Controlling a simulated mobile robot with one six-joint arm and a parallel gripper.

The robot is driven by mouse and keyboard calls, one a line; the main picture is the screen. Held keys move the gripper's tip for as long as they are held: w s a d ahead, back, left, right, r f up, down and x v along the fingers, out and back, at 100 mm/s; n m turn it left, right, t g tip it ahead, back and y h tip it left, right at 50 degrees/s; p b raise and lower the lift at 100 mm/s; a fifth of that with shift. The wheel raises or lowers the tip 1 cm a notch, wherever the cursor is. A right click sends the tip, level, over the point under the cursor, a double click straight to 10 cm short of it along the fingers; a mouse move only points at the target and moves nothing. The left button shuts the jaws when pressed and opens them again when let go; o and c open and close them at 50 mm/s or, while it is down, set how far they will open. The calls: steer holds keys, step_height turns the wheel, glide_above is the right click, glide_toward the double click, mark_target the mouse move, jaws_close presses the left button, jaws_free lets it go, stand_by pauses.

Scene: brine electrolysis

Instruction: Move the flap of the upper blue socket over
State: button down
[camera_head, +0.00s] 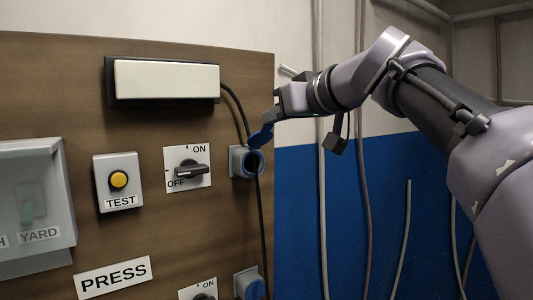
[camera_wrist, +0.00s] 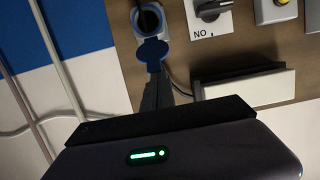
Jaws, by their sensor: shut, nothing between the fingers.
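The upper blue socket (camera_head: 238,163) is on the right edge of the brown panel. Its round opening is uncovered, and it also shows in the wrist view (camera_wrist: 136,22). Its blue flap (camera_head: 261,137) stands open above the opening in the head view; in the wrist view the flap (camera_wrist: 152,51) lies between the socket and my fingers. My gripper (camera_head: 273,121) is shut and empty, with its fingertips (camera_wrist: 156,80) right at the flap's outer end. I cannot tell whether they touch it.
A black cable (camera_head: 242,110) hangs from the white lamp box (camera_head: 166,80) and passes by the socket. A rotary ON/OFF switch (camera_head: 190,170) is left of the socket. A lower blue socket (camera_head: 250,284) sits beneath. Pipes (camera_head: 321,200) run down the wall at right.

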mark_target(267, 131)
steer(key=f+t+y+b, duration=0.1)
steer(key=b, duration=0.4)
steer(key=d+f+t+b, duration=0.1)
steer(key=f+b, duration=0.1)
steer(key=b, duration=0.3)
steer(key=shift+f+t+y+b, duration=0.25)
steer(key=shift+t+y+b, duration=0.05)
steer(key=shift+t+y, duration=0.1)
steer(key=shift+s, duration=0.15)
